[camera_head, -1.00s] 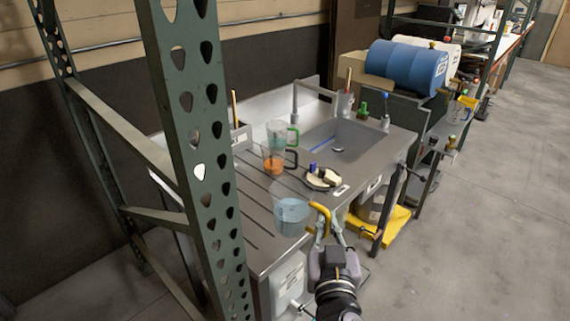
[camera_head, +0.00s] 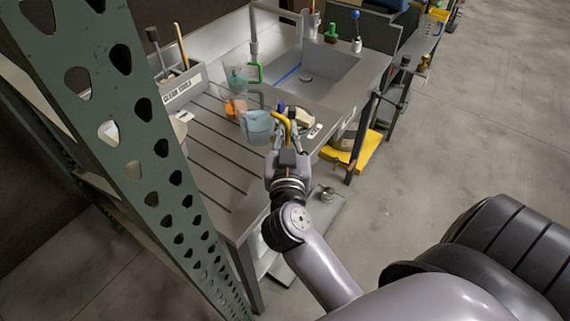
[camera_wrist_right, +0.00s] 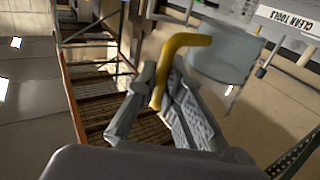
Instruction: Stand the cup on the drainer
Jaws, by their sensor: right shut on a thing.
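The cup (camera_head: 256,127) is a pale blue, see-through beaker with a yellow handle (camera_head: 284,124). My right gripper (camera_head: 286,142) is shut on the handle. The cup looks upright in the head view, over the front part of the ribbed drainer (camera_head: 200,155); its gap to the surface cannot be told. In the right wrist view the cup (camera_wrist_right: 222,52) is at the upper right, with the handle between my right gripper's fingers (camera_wrist_right: 162,92). My left gripper is not in view.
An orange-filled cup (camera_head: 236,104) stands behind the held cup, partly hidden, with a green-handled cup (camera_head: 238,77) beyond. The sink basin (camera_head: 322,72) is right, the clean tools box (camera_head: 183,92) left. A green perforated post (camera_head: 125,120) crosses the left foreground. The left drainer is bare.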

